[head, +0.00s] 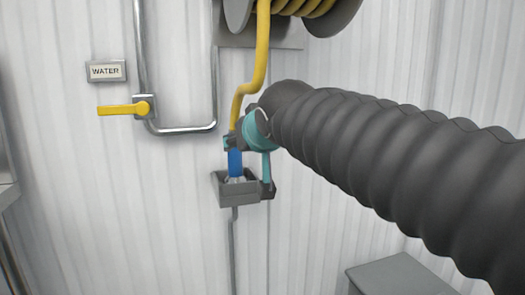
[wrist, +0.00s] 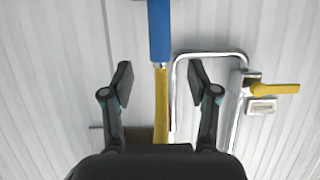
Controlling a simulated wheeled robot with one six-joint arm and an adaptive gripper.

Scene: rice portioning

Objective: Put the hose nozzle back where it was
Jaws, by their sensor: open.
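The blue hose nozzle (head: 235,162) stands upright with its lower end in a grey wall holder (head: 240,192). It also shows at the top of the wrist view (wrist: 159,30). The yellow hose (head: 250,85) runs from the nozzle up to the reel; in the wrist view the hose (wrist: 161,105) passes between my spread fingers. My gripper (head: 248,166) is open close to the nozzle and holder, and its fingers (wrist: 160,85) stand apart from the hose on both sides in the wrist view. My arm hides part of the wall to the right.
A hose reel (head: 325,15) hangs above. A metal pipe (head: 185,130) with a yellow valve lever (head: 118,110) and a WATER sign (head: 105,71) is on the wall to the left. A grey box (head: 395,276) stands at lower right. The lower left wall is clear.

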